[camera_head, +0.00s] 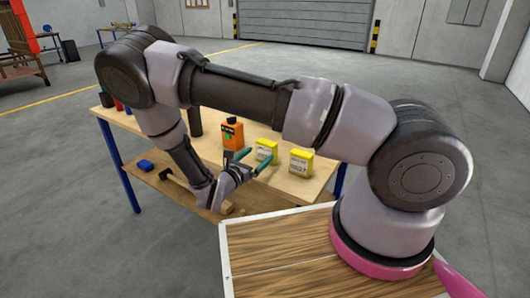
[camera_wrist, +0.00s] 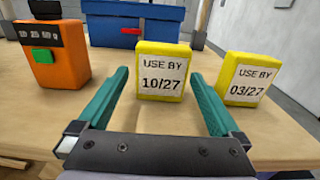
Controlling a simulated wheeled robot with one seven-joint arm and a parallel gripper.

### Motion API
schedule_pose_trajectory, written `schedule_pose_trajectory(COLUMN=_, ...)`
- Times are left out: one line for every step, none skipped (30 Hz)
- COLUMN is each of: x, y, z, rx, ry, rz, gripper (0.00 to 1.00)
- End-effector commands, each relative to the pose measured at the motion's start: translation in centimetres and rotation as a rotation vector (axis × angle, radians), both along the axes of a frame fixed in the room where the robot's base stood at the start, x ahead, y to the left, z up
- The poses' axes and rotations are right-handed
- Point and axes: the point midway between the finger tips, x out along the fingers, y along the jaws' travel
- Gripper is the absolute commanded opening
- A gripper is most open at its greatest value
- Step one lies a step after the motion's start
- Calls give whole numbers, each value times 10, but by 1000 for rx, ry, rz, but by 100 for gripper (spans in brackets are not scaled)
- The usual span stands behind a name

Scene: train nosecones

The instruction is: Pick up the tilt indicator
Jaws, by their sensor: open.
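My gripper (camera_head: 253,158) is open and empty over the front of the table, its teal fingers pointing toward the back; it also shows in the wrist view (camera_wrist: 161,80). Straight ahead between the fingers stands a yellow block (camera_wrist: 163,70) labelled "USE BY 10/27", beyond the fingertips. A second yellow block (camera_wrist: 247,78), "USE BY 03/27", stands to the right, outside the fingers. An orange device (camera_wrist: 56,60) with a dark top strip and a green patch stands to the left. All are upright. No label names a tilt indicator, so I cannot tell which it is.
The wooden table (camera_head: 305,186) carries these things, with a blue box (camera_wrist: 118,30) behind them. A dark cylinder (camera_head: 195,122) stands left of the orange device. A lower shelf (camera_head: 160,190) holds a small blue item (camera_head: 145,165) and a hammer-like tool.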

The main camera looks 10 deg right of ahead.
Motion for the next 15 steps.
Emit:
schedule_pose_trajectory(x=2, y=-2, z=0, rx=-1, ry=1, rz=0, gripper=100)
schedule_pose_trajectory(x=3, y=-4, z=0, rx=0, ry=1, rz=0, gripper=100)
schedule_pose_trajectory(x=6, y=-6, z=-1, rx=0, ry=1, rz=-1, gripper=100)
schedule_pose_trajectory(x=8, y=-9, z=-1, rx=-1, ry=1, rz=-2, gripper=100)
schedule_pose_trajectory(x=10, y=-12, z=-1, rx=-1, ry=1, rz=-3, gripper=100)
schedule_pose_trajectory(x=14, y=-17, z=-2, rx=-1, ry=1, rz=-3, gripper=100)
schedule_pose_trajectory(x=18, y=-21, z=-2, rx=-1, ry=1, rz=-4, gripper=100)
schedule_pose_trajectory(x=21, y=-25, z=-3, rx=-1, ry=1, rz=-5, gripper=100)
schedule_pose_trajectory(x=25, y=-29, z=-3, rx=-1, ry=1, rz=-4, gripper=100)
schedule_pose_trajectory(x=28, y=-32, z=-3, rx=0, ry=0, rz=-4, gripper=100)
schedule_pose_trajectory(x=31, y=-34, z=-3, rx=0, ry=0, rz=-4, gripper=100)
schedule_pose_trajectory(x=34, y=-37, z=-3, rx=0, ry=0, rz=-3, gripper=100)
schedule_pose_trajectory(x=36, y=-38, z=-3, rx=0, ry=0, rz=-2, gripper=100)
schedule_pose_trajectory(x=37, y=-39, z=-3, rx=0, ry=0, rz=-1, gripper=100)
schedule_pose_trajectory(x=38, y=-40, z=-3, rx=1, ry=-1, rz=-1, gripper=100)
